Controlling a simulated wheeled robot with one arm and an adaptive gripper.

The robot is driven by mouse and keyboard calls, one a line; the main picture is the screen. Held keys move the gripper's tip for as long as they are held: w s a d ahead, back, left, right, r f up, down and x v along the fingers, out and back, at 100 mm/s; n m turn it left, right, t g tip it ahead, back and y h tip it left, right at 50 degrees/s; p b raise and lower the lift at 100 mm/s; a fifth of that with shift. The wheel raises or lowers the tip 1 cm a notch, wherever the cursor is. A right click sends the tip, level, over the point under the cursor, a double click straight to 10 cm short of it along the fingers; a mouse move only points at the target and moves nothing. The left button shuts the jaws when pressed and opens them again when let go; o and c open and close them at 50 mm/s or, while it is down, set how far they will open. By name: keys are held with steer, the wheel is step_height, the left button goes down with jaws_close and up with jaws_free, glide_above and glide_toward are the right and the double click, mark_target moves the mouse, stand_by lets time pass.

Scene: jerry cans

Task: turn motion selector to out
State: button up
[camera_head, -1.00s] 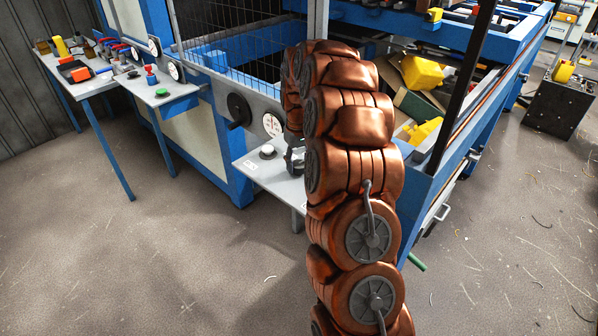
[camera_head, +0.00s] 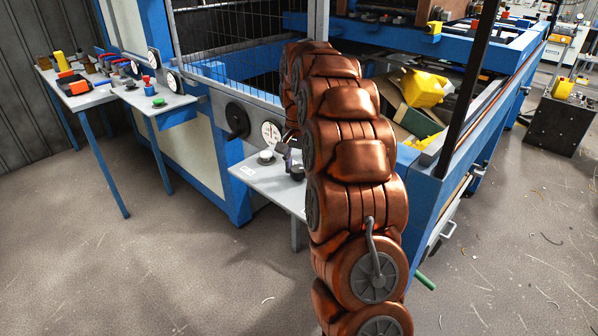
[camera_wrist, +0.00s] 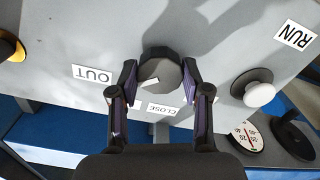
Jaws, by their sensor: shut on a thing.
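The motion selector (camera_wrist: 160,75) is a round dark knob with a grey face on a grey panel, in the wrist view. A small white mark shows on its face, toward the lower left. The OUT label (camera_wrist: 93,73) lies to its left and the CLOSE label (camera_wrist: 163,109) just below it. My gripper (camera_wrist: 160,82) is shut on the knob, one finger on each side. In the head view my gripper (camera_head: 289,160) is at the small grey shelf, mostly hidden by my copper arm.
A white button (camera_wrist: 259,92) and a RUN label (camera_wrist: 295,35) are to the right of the selector. A dial gauge (camera_head: 271,133) and a black handwheel (camera_head: 237,120) are on the machine. Open floor lies at left.

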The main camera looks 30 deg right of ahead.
mark_target(298, 168)
steer(key=shift+m, duration=0.6)
steer(key=shift+b, duration=0.3)
steer(key=o, duration=1.2)
steer(key=shift+c, duration=0.2)
step_height(298, 168, up, 12)
stand_by(0.4)
